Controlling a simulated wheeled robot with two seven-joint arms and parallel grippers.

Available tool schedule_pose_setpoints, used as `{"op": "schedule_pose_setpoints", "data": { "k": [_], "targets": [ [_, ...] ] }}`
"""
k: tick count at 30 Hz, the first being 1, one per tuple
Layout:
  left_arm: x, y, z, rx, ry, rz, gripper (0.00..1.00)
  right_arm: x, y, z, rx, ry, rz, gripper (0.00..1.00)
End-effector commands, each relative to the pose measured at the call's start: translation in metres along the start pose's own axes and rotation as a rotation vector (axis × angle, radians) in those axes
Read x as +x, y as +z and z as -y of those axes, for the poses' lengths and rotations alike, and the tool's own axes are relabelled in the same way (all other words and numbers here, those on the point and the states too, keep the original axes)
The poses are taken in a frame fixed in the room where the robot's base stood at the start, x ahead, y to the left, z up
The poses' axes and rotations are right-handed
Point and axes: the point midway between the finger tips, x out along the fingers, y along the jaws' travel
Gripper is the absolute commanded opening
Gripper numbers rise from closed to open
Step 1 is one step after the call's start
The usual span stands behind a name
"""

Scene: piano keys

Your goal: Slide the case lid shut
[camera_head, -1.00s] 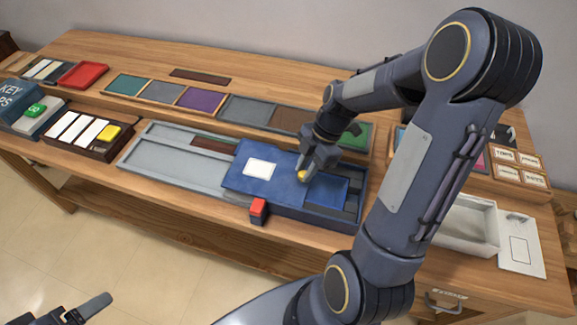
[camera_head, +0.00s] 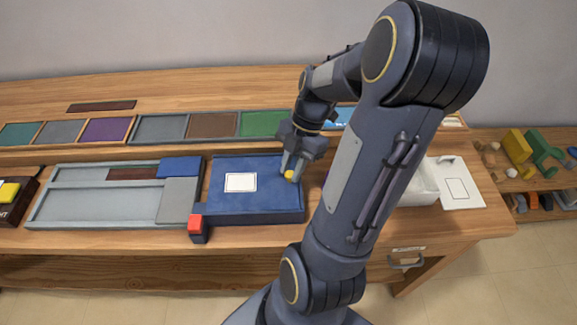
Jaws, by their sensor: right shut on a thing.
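The blue lid (camera_head: 255,202) with a white label (camera_head: 241,182) lies flat over the dark blue case (camera_head: 260,217). No open interior of the case shows from here, though my right gripper and arm hide part of its right edge. My right gripper (camera_head: 290,170) is at the lid's right side, shut on the small yellow knob (camera_head: 289,174). My left gripper is out of view.
A pale grey tray (camera_head: 95,208) lies left of the case, with a grey panel (camera_head: 178,200) and a blue panel (camera_head: 180,167) at its right end. A red-topped block (camera_head: 195,224) stands at the front between them. Coloured panels (camera_head: 105,130) line the back.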

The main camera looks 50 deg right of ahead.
Motion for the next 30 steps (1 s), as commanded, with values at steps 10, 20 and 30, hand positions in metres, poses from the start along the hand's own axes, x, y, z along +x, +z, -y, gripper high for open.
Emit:
{"op": "schedule_pose_setpoints", "data": {
  "k": [10, 20, 30],
  "targets": [
    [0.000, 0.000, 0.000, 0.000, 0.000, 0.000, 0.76, -0.001, 0.002, 0.001, 0.003, -0.001, 0.006, 0.45],
    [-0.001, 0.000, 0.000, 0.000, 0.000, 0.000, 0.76, -0.015, 0.002, 0.000, 0.002, 0.002, 0.006, 0.45],
    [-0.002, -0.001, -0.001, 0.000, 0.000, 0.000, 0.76, -0.069, 0.002, 0.000, 0.003, 0.001, 0.008, 0.45]
  ]
}}
